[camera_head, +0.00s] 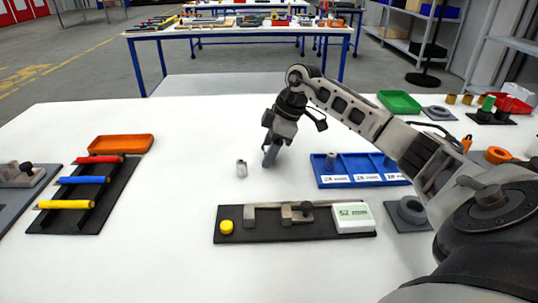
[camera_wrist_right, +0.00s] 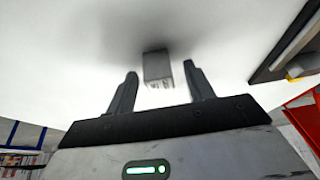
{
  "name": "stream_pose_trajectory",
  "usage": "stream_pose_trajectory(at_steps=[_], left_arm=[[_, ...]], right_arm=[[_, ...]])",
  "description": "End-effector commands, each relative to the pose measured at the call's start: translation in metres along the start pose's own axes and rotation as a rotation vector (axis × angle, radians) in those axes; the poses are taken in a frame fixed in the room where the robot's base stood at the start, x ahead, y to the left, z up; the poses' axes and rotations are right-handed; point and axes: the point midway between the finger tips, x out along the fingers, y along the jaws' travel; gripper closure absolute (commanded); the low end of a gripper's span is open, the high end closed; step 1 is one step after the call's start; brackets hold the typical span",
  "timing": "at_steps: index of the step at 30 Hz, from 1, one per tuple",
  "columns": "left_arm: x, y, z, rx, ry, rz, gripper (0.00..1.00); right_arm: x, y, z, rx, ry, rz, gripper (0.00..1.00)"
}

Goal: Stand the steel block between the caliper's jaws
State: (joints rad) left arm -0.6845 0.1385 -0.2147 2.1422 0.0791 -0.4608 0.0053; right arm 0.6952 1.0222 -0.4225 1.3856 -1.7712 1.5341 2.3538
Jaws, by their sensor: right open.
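The small steel block (camera_head: 241,169) stands on the white table, left of my right gripper (camera_head: 268,157). The gripper hangs low with its fingers toward the table, apart from the block in the head view. In the right wrist view, the gripper (camera_wrist_right: 160,72) is open and empty. The grey block (camera_wrist_right: 157,68) shows there in line with the gap between the fingertips, beyond them. The caliper (camera_head: 290,211) lies on a black base nearer the front, with a display (camera_head: 352,217) that seems to read 52 mm. My left gripper is out of view.
A yellow button (camera_head: 226,227) sits on the caliper base's left end. A blue labelled tray (camera_head: 343,181) stands right of the gripper. A black rack (camera_head: 70,217) with coloured rods and an orange tray (camera_head: 121,144) are at left. The table around the block is clear.

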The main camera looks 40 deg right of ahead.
Motion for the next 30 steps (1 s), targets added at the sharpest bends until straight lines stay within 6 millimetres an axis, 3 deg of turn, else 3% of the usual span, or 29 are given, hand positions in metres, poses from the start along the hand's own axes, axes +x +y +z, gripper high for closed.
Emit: stream_pose_trajectory(at_steps=[4, 9, 10, 23, 28, 30], left_arm=[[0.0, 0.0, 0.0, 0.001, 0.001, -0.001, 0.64], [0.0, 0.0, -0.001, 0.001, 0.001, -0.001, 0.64], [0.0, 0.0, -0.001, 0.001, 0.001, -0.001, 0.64], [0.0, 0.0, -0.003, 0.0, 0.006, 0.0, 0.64], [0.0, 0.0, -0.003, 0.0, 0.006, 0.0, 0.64], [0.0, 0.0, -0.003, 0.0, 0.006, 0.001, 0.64]], right_arm=[[0.0, 0.0, 0.0, 0.0, 0.0, 0.0, 0.5], [0.0, 0.0, 0.0, 0.0, -0.001, 0.0, 0.97], [-0.001, 0.0, 0.0, 0.0, -0.001, 0.0, 1.0], [-0.009, 0.001, -0.003, 0.0, 0.0, 0.003, 1.0], [-0.035, -0.001, -0.015, -0.004, 0.003, 0.006, 1.0], [-0.046, -0.014, -0.02, -0.007, -0.001, 0.005, 1.0]])
